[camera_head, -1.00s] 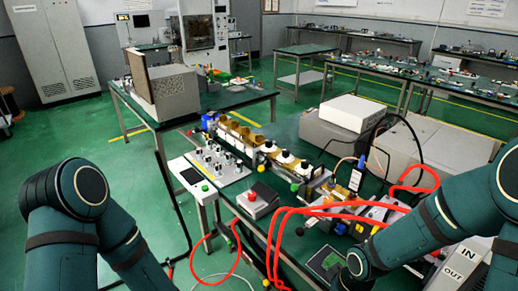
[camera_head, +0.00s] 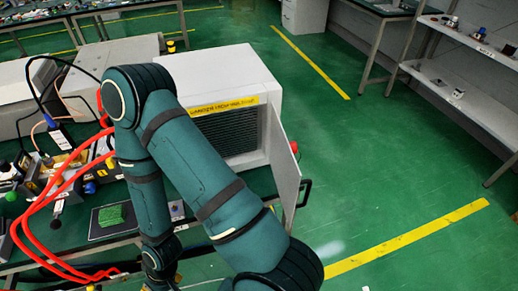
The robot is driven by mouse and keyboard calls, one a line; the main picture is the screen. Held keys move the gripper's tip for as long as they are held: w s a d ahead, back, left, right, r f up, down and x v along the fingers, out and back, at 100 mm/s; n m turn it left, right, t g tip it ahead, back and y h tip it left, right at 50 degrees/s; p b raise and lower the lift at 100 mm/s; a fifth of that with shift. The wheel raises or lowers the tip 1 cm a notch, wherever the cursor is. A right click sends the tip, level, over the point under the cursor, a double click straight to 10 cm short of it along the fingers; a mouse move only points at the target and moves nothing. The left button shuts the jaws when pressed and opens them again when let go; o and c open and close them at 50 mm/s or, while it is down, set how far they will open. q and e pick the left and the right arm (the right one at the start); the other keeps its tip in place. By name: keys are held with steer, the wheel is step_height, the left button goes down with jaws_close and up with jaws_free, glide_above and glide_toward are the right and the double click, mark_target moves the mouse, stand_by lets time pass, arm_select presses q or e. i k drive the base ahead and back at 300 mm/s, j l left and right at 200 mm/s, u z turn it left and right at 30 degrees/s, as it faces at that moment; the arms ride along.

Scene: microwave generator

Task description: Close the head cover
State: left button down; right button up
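A white box-shaped machine (camera_head: 250,66) with a yellow warning label stands on the green table, partly behind my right arm. A pale flat cover (camera_head: 285,165) with a black handle (camera_head: 305,190) stands open at its right front edge, swung out toward me. A dark ribbed front (camera_head: 228,133) shows inside the opening. My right arm crosses in front of the box and bends down to the lower edge of the picture, left of the cover and apart from it. Its fingers cannot be seen. My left arm and gripper are out of view.
Red hoses (camera_head: 30,222) and small devices crowd the table at the left. A green block (camera_head: 111,215) lies on a dark plate near the front edge. Open green floor with yellow lines lies right of the cover. A shelf rack (camera_head: 470,85) stands at the far right.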

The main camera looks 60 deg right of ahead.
mark_target(287, 176)
steer(key=k+l+z, duration=0.2)
steer(key=k, duration=0.15)
steer(key=k+l+z, duration=0.25)
steer(key=k, duration=0.15)
steer(key=i+l+z, duration=0.1)
steer(key=l+z, duration=0.2)
steer(key=l, duration=0.15)
steer(key=i+l+z, duration=0.1)
steer(key=l+z, duration=0.2)
steer(key=l, duration=0.15)
